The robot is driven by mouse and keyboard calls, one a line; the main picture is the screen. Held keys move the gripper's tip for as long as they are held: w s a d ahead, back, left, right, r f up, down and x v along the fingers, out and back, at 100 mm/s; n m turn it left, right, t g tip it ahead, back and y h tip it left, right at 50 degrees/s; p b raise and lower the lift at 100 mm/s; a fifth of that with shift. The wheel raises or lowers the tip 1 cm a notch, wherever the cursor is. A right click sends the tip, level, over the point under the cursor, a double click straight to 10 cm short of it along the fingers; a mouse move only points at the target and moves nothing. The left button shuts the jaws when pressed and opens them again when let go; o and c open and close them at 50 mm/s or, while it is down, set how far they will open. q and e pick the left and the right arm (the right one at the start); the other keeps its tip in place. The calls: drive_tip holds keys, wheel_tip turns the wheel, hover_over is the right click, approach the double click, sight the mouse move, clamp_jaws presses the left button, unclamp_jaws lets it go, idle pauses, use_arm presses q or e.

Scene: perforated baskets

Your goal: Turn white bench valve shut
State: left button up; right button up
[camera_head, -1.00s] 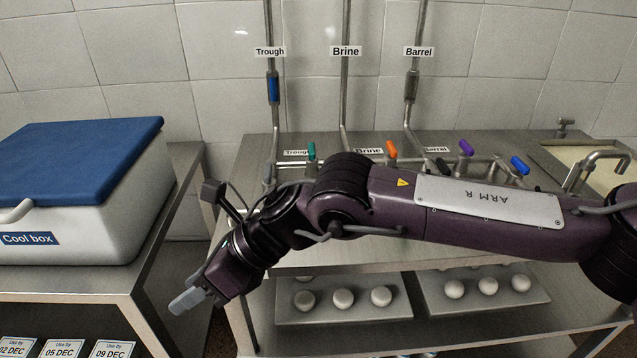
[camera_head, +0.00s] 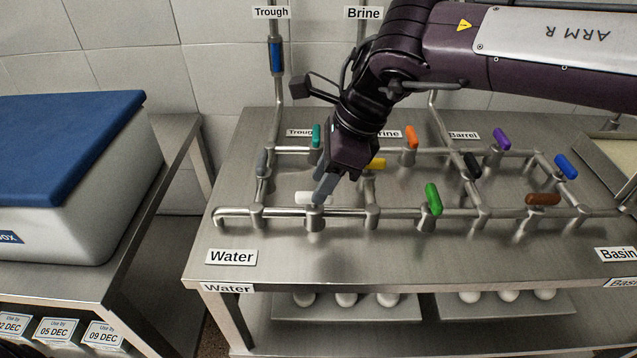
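The white bench valve (camera_head: 304,198) is on the front pipe of the steel bench, near the Water label. Its white handle lies sideways, roughly in line with that pipe. My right gripper (camera_head: 324,190) points down at this valve, with its grey fingertips at the right end of the white handle. The fingers overlap in this view, so their opening and any contact with the handle are unclear. Part of the valve is hidden behind the fingers. My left gripper is not in view.
Other valve handles stand close by: yellow (camera_head: 376,164), teal (camera_head: 316,136), grey (camera_head: 262,163), green (camera_head: 433,199) and orange (camera_head: 411,136). Brown (camera_head: 543,199) and blue (camera_head: 566,166) ones are farther right. A cool box (camera_head: 75,180) is at left. The bench front is clear.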

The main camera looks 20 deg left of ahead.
drive_tip(key=shift+a+f, duration=0.25)
drive_tip(key=shift+f, duration=0.4)
drive_tip(key=shift+s+a+f, duration=0.1)
drive_tip(key=shift+a+f, duration=0.1)
drive_tip(key=shift+f, duration=0.25)
clamp_jaws()
